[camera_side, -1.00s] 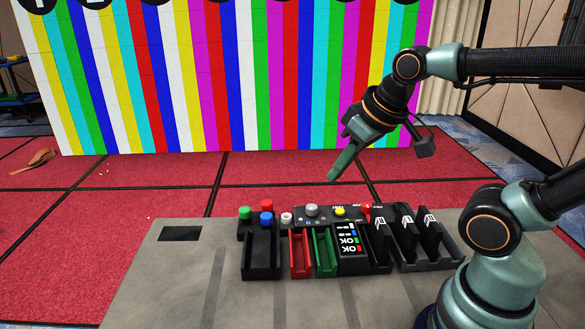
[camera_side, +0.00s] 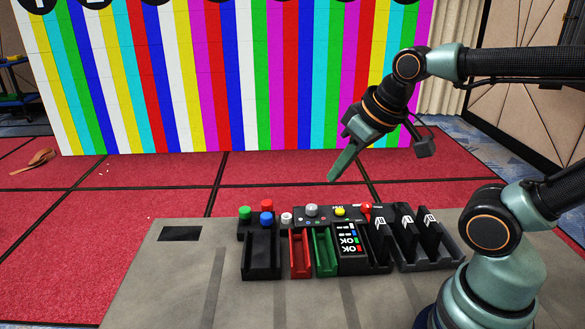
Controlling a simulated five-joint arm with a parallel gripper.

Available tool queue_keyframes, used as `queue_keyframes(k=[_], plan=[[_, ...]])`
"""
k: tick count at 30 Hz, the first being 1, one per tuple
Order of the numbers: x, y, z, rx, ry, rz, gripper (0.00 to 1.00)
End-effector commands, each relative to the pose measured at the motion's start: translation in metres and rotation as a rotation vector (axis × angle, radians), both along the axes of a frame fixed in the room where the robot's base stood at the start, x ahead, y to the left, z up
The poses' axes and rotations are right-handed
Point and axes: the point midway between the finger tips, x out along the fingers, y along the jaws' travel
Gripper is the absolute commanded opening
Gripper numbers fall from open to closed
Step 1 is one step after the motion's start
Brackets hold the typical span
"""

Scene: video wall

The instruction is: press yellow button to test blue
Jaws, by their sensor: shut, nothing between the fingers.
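The yellow button (camera_side: 340,211) sits on a dark control box at the back of the grey table, between a silver knob (camera_side: 311,210) and a red switch (camera_side: 366,210). A blue button (camera_side: 266,218) is further left, on another dark box. My gripper (camera_side: 332,178) is shut and empty, pointing down and to the left. Its tip appears above the yellow button, clear of it. The video wall (camera_side: 230,80) behind shows vertical stripes in several colours, blue among them.
Green (camera_side: 245,212), red (camera_side: 267,205) and white (camera_side: 287,218) buttons stand near the blue one. In front are a black tray (camera_side: 262,262), a red tray (camera_side: 300,262), a green tray (camera_side: 325,262), a module marked OK (camera_side: 350,241) and several upright black modules (camera_side: 405,232).

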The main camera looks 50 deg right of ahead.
Motion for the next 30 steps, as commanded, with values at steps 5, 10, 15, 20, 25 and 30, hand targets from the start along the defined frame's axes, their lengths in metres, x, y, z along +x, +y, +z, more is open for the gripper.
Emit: queue_keyframes(k=[5,10,15,20,25,30], plan=[[0.001,-0.001,0.0,0.001,0.002,-0.004,0.0],[0.008,-0.009,0.002,0.012,0.039,-0.055,0.0],[0.024,-0.031,0.003,0.041,0.118,-0.173,0.0],[0.042,-0.056,-0.001,0.072,0.2,-0.302,0.0],[0.058,-0.086,-0.009,0.107,0.284,-0.439,0.0],[0.073,-0.117,-0.024,0.142,0.365,-0.574,0.0]])
